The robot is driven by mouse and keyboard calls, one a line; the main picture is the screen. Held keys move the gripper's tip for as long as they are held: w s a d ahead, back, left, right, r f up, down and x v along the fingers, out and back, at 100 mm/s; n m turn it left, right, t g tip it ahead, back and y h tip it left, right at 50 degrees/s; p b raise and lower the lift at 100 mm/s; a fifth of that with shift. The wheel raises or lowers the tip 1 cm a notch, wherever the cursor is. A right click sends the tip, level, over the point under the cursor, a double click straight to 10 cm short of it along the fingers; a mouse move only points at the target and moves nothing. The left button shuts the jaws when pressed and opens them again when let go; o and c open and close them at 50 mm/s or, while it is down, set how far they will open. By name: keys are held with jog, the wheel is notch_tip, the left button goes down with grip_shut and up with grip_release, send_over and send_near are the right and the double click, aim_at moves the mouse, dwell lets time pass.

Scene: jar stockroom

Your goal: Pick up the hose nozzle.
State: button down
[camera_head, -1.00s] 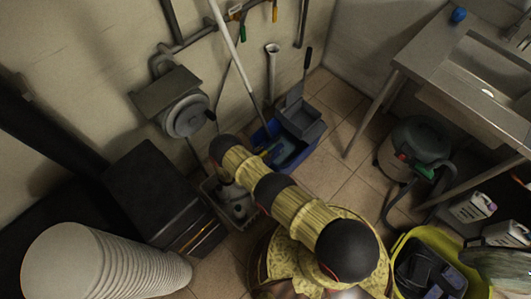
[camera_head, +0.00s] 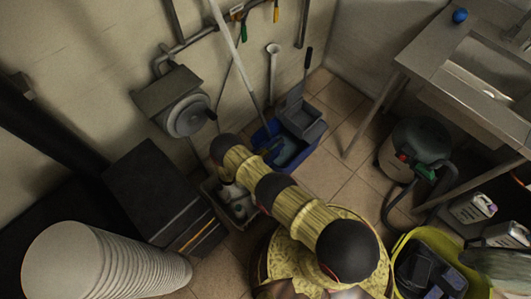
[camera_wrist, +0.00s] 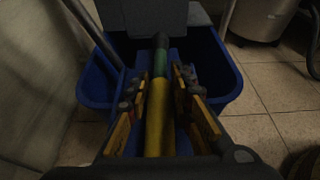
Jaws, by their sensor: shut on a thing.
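The hose nozzle (camera_wrist: 158,105) is a slim rod with a yellow body, a green band and a dark tip, in the middle of the wrist view. My gripper (camera_wrist: 161,76) has its fingers on both sides of it and is shut on it. The nozzle points away from me over the blue mop bucket (camera_wrist: 93,88); its near end is hidden by my gripper.
The blue bucket with its grey wringer (camera_head: 302,118) stands by the wall, a pole leaning into it. A grey crate (camera_head: 240,210) holds containers beside it. A vacuum cleaner (camera_head: 415,148) and steel sink table (camera_head: 440,60) are at right. Tiled floor (camera_head: 340,165) between is clear.

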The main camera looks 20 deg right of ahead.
jog(key=shift+w+a, duration=0.2)
jog(key=shift+w, duration=0.1)
